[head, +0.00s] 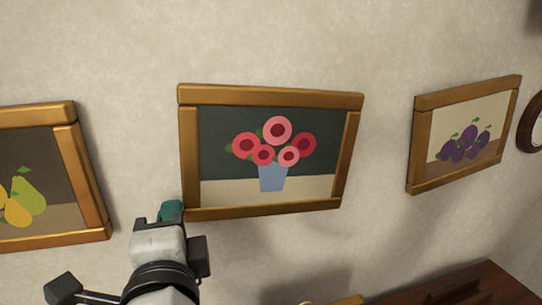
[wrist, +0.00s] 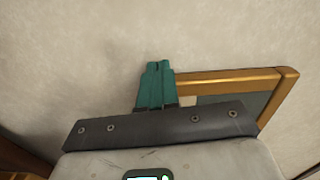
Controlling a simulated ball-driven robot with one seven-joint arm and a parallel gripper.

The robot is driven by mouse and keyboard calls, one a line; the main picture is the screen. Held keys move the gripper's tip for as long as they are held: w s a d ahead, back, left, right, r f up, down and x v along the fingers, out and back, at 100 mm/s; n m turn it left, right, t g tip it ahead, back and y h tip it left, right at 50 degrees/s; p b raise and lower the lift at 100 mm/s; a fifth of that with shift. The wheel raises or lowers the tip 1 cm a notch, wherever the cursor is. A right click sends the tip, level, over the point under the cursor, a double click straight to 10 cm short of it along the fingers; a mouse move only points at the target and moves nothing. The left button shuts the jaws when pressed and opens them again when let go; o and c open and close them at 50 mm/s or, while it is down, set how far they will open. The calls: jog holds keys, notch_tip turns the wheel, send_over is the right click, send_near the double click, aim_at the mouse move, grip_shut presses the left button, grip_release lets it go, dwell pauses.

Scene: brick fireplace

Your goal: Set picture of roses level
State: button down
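The picture of roses (head: 271,210), red and pink flowers in a blue vase within a gold frame, hangs mid-wall in the head view. Its top edge drops to the right, while the neighbouring pictures' top edges rise to the right, so it looks tilted clockwise. My gripper (head: 172,210) is at its lower left corner. In the wrist view the teal fingers (wrist: 157,82) lie side by side, shut, with nothing visible between them. A gold frame corner (wrist: 285,78) shows to their right. I cannot tell whether the fingers touch the frame.
A picture of pears (head: 92,180) hangs to the left and a picture of plums (head: 418,150) to the right. A round dark frame (head: 530,125) is at the right edge. A dark wooden surface (head: 470,285) lies below. The wall between the pictures is bare.

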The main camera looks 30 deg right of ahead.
jog(key=shift+s+d, duration=0.15)
jog(key=shift+d, duration=0.5)
dwell(0.3)
jog(key=shift+a, duration=0.2)
jog(key=shift+w+a+b, duration=0.2)
jog(key=shift+a+b, duration=0.65)
jog(key=shift+b, duration=0.05)
jog(key=b+v, duration=0.3)
jog(key=v, duration=0.5)
dwell(0.4)
